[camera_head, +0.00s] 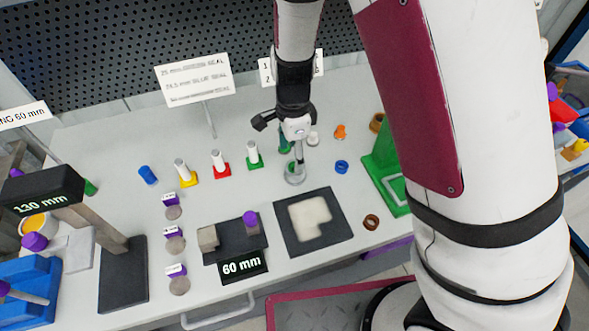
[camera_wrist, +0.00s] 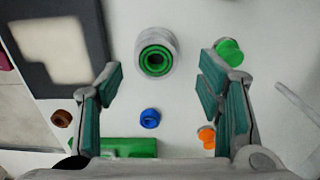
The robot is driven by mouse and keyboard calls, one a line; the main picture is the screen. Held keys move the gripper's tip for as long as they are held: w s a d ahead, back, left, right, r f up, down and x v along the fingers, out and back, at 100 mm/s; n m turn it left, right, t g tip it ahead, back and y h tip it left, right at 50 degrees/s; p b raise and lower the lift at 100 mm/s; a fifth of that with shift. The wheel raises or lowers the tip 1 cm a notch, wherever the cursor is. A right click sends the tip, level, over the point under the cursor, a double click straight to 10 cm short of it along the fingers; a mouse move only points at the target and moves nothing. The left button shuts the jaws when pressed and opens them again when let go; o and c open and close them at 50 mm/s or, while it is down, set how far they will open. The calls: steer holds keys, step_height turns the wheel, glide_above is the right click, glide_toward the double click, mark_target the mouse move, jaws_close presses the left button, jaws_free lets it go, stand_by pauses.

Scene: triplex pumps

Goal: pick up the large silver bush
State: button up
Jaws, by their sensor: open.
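The large silver bush (camera_wrist: 168,68) is a short grey cylinder with a green ring inside its bore. It stands upright on the table, and its open top faces the camera in the wrist view. In the head view the bush (camera_head: 295,179) is directly below my gripper (camera_head: 294,155), partly overlapped by it. My gripper (camera_wrist: 161,82) is open and empty, with green-padded fingers wide apart. In the wrist view the bush lies roughly midway between the fingers, a little above the fingertips. I see no contact; the exact height gap is unclear.
A blue ring (camera_wrist: 150,118), an orange part (camera_wrist: 207,137), a brown ring (camera_wrist: 62,118) and a grey part with a green top (camera_wrist: 230,52) lie nearby. A black mat (camera_head: 338,235) is in front. A green stand (camera_head: 380,170) is to the right. Several pegs on coloured bases stand left.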

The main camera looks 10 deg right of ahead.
steer(key=shift+s+f, duration=0.15)
steer(key=shift+f, duration=1.4)
steer(key=shift+s+f, duration=0.1)
steer(key=shift+f, duration=1.4)
steer(key=c, duration=1.4)
steer(key=shift+o, duration=0.2)
steer(key=shift+r, duration=1.8)
steer(key=s+d, duration=0.1)
steer(key=s, duration=0.3)
steer(key=s+d+r, duration=0.1)
steer(key=s, duration=0.4)
steer(key=s+d, duration=0.1)
steer(key=s, duration=0.3)
steer(key=shift+s+r+p, duration=0.2)
steer(key=shift+s+p, duration=0.1)
steer(key=shift+p, duration=0.05)
steer(key=shift+s+d+p, duration=0.15)
steer(key=shift+s+p, duration=0.9)
steer(key=shift+p, duration=0.1)
